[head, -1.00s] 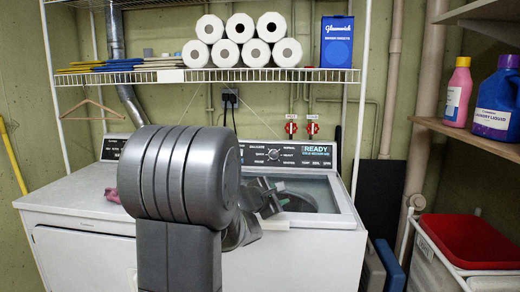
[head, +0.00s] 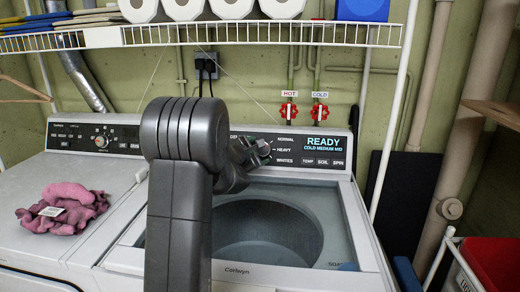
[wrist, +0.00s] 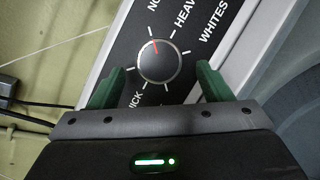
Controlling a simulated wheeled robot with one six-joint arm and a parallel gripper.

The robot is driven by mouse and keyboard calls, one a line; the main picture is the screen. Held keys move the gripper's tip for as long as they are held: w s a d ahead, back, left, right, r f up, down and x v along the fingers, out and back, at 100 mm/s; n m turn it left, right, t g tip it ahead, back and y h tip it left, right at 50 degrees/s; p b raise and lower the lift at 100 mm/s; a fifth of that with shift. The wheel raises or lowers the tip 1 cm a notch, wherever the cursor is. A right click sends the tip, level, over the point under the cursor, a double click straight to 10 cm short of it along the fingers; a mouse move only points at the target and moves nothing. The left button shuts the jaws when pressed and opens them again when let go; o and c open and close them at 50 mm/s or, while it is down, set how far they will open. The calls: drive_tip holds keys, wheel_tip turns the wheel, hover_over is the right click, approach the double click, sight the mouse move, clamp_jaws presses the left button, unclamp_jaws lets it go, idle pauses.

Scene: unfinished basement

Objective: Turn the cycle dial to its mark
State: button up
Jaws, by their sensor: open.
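The cycle dial (wrist: 160,61) is a round silver knob on the washer's black control panel (wrist: 130,47) in the wrist view. Its red pointer line points up and slightly left, near a tick under the label starting "NO". HEAVY and WHITES labels lie to its right. My gripper (wrist: 160,70) is open, with one green finger at each side of the dial and visible gaps between them. In the head view my gripper (head: 257,153) is at the panel and largely covers the dial.
The washer's glass lid (head: 265,230) lies below the panel. A second machine with its own dial (head: 101,141) stands left, pink cloths (head: 62,208) on top. A wire shelf (head: 230,34) runs above. Red HOT and COLD valves (head: 304,112) are on the wall behind.

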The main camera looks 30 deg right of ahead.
drive_tip(key=shift+x, duration=1)
drive_tip(key=shift+c, duration=0.4)
drive_tip(key=c, duration=0.9)
